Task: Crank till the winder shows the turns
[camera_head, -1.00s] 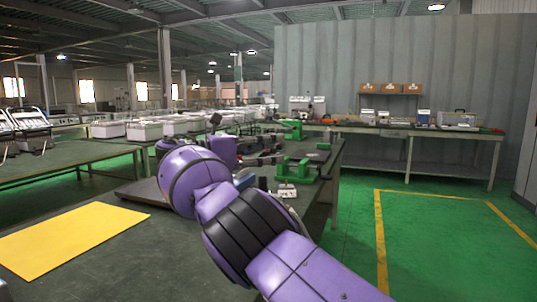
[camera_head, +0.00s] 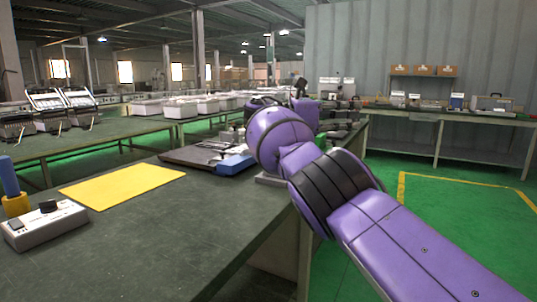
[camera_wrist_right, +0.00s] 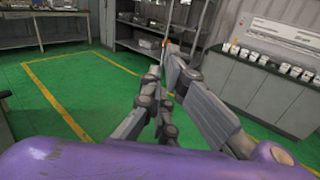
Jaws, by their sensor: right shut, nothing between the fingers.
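I cannot pick out the winder or its crank for sure in either view; my purple right arm covers part of the bench's far end in the head view. My right gripper (camera_wrist_right: 162,68) shows in the right wrist view. Its grey fingers are shut with nothing between them, over green floor and away from any bench. In the head view its fingers are not clear behind the arm. My left gripper is in neither view.
The bench (camera_head: 160,250) holds a yellow mat (camera_head: 122,186), a white control box (camera_head: 45,225) with a black knob, a blue cylinder (camera_head: 9,177) in a yellow base, and a dark board with a blue item (camera_head: 235,164). Open green floor (camera_head: 450,215) lies at right.

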